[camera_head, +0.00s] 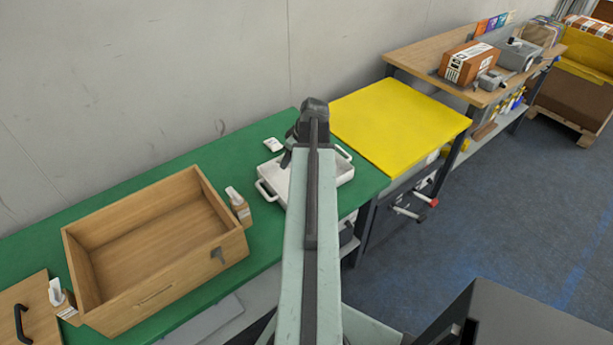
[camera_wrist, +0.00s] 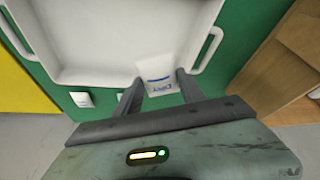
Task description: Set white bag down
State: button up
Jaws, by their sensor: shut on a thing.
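In the wrist view, my gripper (camera_wrist: 157,80) is shut on a small white bag (camera_wrist: 160,86) with blue print, held between the two fingers. The bag overlaps the near rim of a white tray (camera_wrist: 110,35). I cannot tell whether the bag touches the tray. In the head view, the tray (camera_head: 335,172), with a handle at each end, sits on the green bench, partly covered by my arm.
A small white item (camera_head: 274,144) lies on the green bench (camera_head: 240,145) behind the tray. A yellow-topped table (camera_head: 400,120) adjoins at the right. The pale wall rises behind.

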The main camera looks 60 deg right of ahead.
jog(key=shift+s+d, duration=0.3)
notch_tip(320, 180, down, 10)
jog(key=b, duration=1)
jog(key=shift+f, duration=0.25)
jog(key=shift+r, duration=0.25)
jog(key=shift+f, duration=0.25)
jog(key=o, duration=1.4)
jog(key=shift+r, duration=0.1)
jog(key=shift+c, duration=0.2)
